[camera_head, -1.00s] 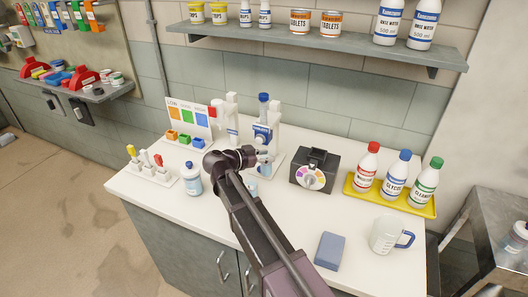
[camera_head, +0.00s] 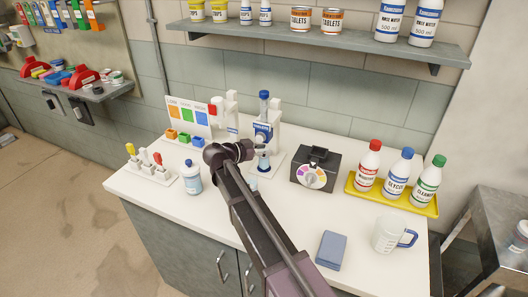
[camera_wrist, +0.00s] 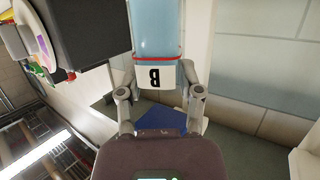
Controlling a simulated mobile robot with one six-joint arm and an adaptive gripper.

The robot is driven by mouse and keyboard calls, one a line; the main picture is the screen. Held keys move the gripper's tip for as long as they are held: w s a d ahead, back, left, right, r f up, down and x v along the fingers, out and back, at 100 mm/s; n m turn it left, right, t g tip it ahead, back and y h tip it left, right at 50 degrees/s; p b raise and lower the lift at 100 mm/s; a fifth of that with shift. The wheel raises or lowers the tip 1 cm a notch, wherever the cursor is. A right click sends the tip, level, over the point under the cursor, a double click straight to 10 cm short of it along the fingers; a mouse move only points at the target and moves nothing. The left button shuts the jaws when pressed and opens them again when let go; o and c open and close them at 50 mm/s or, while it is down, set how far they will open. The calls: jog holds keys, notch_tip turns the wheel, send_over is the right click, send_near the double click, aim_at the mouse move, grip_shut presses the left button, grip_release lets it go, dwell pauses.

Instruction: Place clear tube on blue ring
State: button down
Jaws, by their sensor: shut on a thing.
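My gripper (camera_wrist: 160,92) is shut on the clear tube (camera_wrist: 157,35), which holds pale blue liquid and has a red band and a white label with an upside-down B. One finger is on each side of the label. In the head view my gripper (camera_head: 262,157) is small and partly hidden, in front of the white stand with a blue front part (camera_head: 263,130). A blue surface (camera_wrist: 155,118) shows behind the fingers in the wrist view. I cannot tell whether it is the blue ring, and I cannot make out the ring clearly in the head view.
A black box with a coloured dial (camera_head: 315,170) stands right of my gripper. A yellow tray (camera_head: 392,196) holds three bottles.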

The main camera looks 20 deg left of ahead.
jog(key=shift+f, duration=0.1)
jog(key=shift+c, duration=1.3)
grip_release()
jog(key=shift+r, duration=0.2)
jog(key=p+v, duration=0.2)
jog(key=v, duration=0.5)
jog(key=shift+s+a, duration=0.2)
jog(key=shift+s, duration=0.05)
